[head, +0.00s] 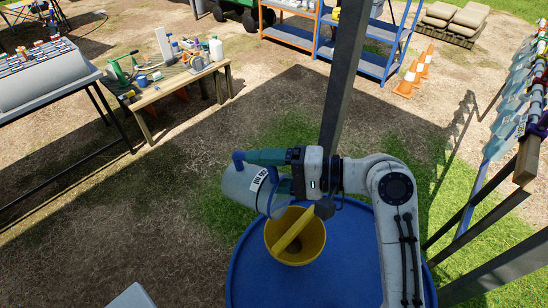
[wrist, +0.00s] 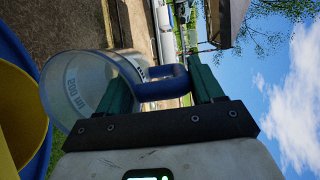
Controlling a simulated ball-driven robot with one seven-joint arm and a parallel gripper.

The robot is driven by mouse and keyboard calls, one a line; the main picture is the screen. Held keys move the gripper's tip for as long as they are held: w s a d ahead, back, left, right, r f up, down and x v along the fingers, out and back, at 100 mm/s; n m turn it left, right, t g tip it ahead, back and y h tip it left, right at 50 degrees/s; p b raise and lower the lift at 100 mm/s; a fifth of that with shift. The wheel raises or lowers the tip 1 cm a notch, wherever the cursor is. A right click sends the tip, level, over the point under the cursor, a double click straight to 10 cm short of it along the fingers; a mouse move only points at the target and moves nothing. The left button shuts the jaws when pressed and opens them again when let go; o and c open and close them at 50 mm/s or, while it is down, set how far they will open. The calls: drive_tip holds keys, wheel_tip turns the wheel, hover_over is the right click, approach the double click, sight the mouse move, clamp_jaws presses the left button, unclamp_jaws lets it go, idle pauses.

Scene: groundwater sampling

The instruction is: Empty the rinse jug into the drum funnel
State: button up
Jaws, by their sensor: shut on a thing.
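The rinse jug (head: 240,188) is clear with a dark-marked white label and a blue handle. My gripper (head: 268,158) is shut on the blue handle (wrist: 165,85), its green fingers on either side of it in the wrist view. The jug also shows in the wrist view (wrist: 75,85). It is tilted and held above the left side of the yellow funnel (head: 312,242). The funnel sits on the blue drum (head: 335,275), with a yellow bar (head: 294,229) across its mouth. I cannot make out any liquid in the jug or a falling stream.
A dark post (head: 343,80) rises just behind the drum. A wooden bench (head: 165,95) with bottles and tools stands at the back left. A rack with hanging bottles (head: 522,90) is on the right. Open ground lies left of the drum.

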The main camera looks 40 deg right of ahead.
sight(240, 169)
drive_tip(key=w+g+p, duration=0.1)
drive_tip(key=w+a+g+h+p, duration=0.1)
drive_tip(key=w+f+m+g+h+p, duration=0.1)
drive_tip(key=shift+w+a+p, duration=0.25)
drive_tip(key=shift+p, duration=0.1)
drive_tip(key=g+p, duration=0.1)
drive_tip(key=p, duration=0.1)
drive_tip(key=h+p, duration=0.1)
drive_tip(key=p, duration=0.2)
drive_tip(key=shift+w+a+f+m+g, duration=0.15)
drive_tip(key=shift+w+f+m+g, duration=0.15)
drive_tip(key=shift+w+g, duration=0.1)
drive_tip(key=shift+w+a+f+g+h+p, duration=0.1)
drive_tip(key=shift+w+a+g+h+p, duration=0.1)
drive_tip(key=shift+w+g+h+p, duration=0.25)
drive_tip(key=shift+w+g+h, duration=0.25)
drive_tip(key=shift+g, duration=0.5)
drive_tip(key=shift+w+a+r+m+g+h, duration=0.1)
drive_tip(key=shift+w+r+m+g+h, duration=0.15)
drive_tip(key=shift+g, duration=0.3)
drive_tip(key=shift+w+a+r+m+g+h, duration=0.1)
drive_tip(key=shift+r+m+g+h, duration=0.2)
drive_tip(key=shift+g, duration=0.25)
drive_tip(key=shift+f, duration=0.1)
drive_tip(key=shift+s+d+f+g, duration=0.1)
drive_tip(key=shift+g, duration=0.2)
